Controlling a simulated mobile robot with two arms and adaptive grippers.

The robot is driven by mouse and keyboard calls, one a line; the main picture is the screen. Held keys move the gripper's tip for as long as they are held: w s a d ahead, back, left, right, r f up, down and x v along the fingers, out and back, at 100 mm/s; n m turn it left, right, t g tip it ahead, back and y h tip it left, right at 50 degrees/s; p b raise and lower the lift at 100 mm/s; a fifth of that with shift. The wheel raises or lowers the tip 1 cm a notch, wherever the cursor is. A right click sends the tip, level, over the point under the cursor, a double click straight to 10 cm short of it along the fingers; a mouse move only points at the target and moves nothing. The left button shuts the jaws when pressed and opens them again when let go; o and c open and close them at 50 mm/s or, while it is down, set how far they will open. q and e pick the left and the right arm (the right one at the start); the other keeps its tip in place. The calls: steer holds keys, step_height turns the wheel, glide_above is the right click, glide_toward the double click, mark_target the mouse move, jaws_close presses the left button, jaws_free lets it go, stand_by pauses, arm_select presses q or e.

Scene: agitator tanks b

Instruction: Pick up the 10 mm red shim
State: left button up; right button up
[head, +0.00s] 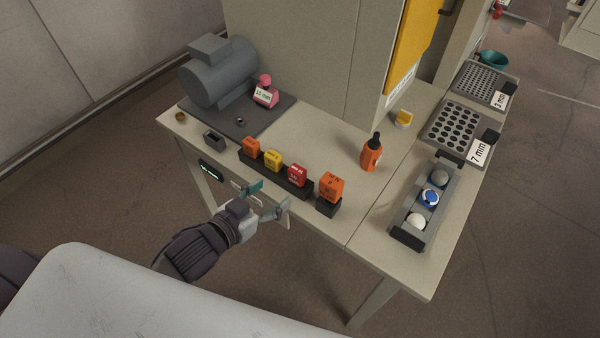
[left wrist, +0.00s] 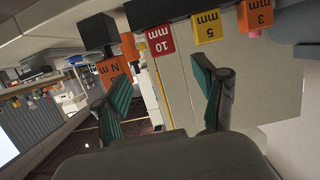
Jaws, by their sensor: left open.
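The red 10 mm shim block (head: 297,175) sits in a black rack (head: 262,172) near the table's front edge, right of a yellow block (head: 273,160) and an orange block (head: 251,147). In the left wrist view the red block (left wrist: 160,41) shows its "10 mm" label, beside the yellow "5 mm" block (left wrist: 208,28) and orange "3 mm" block (left wrist: 255,14). My left gripper (head: 264,199) is open and empty, in front of the table edge below the rack. Its teal-padded fingers (left wrist: 163,88) are apart from the red block. My right gripper is not in view.
A pink-red piece labelled 10 mm (head: 265,93) stands by the grey motor (head: 218,72). An orange bottle (head: 371,153) and a tray of balls (head: 407,237) are further right.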

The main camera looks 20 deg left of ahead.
mark_target(294, 174)
arm_select(q)
steer(key=x, duration=0.5)
steer(key=shift+w+a, duration=0.1)
steer(key=p+x, duration=0.1)
steer(key=x, duration=0.4)
steer(key=shift+w+p, duration=0.25)
steer(key=shift+p, duration=0.05)
steer(key=shift+w+f, duration=0.1)
steer(key=shift+w, duration=0.15)
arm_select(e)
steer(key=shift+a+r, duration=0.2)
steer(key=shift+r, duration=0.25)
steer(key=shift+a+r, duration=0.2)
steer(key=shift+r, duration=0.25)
arm_select(q)
steer(key=shift+c, duration=0.4)
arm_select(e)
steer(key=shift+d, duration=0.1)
arm_select(q)
steer(key=c, duration=1.2)
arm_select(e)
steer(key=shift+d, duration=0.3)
